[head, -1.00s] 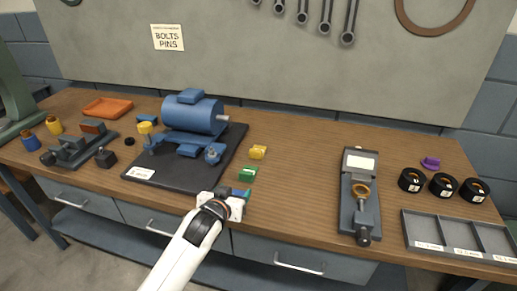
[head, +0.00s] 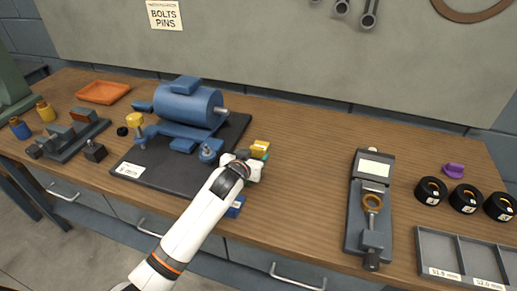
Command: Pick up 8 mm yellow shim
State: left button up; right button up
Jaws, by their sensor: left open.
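The yellow shim (head: 261,146) lies on the wooden bench, just right of the dark mat. My left gripper (head: 257,159) is open, seen from behind at the near side of the yellow shim and overlapping its near edge in the head view. I cannot tell whether its fingers are around the shim. A small teal-green patch shows between them; I cannot tell what it belongs to. The green shim seen earlier is now mostly or fully hidden behind my gripper. A blue shim (head: 236,207) lies nearer the bench's front edge, beside my forearm. My right gripper is out of view.
The blue motor-like casing (head: 190,103) stands on the dark mat (head: 150,178) left of my gripper. A gauge device (head: 369,210) lies to the right, with black rings (head: 430,190) and a grey divided tray (head: 437,248) beyond. The bench between shim and gauge is clear.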

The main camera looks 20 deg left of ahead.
aim_at(256, 150)
pick_arm(q)
jog(key=shift+x, duration=3.2)
jog(key=shift+a, duration=0.2)
jog(key=shift+s, duration=0.1)
jog(key=shift+c, duration=0.2)
jog(key=c, duration=0.9)
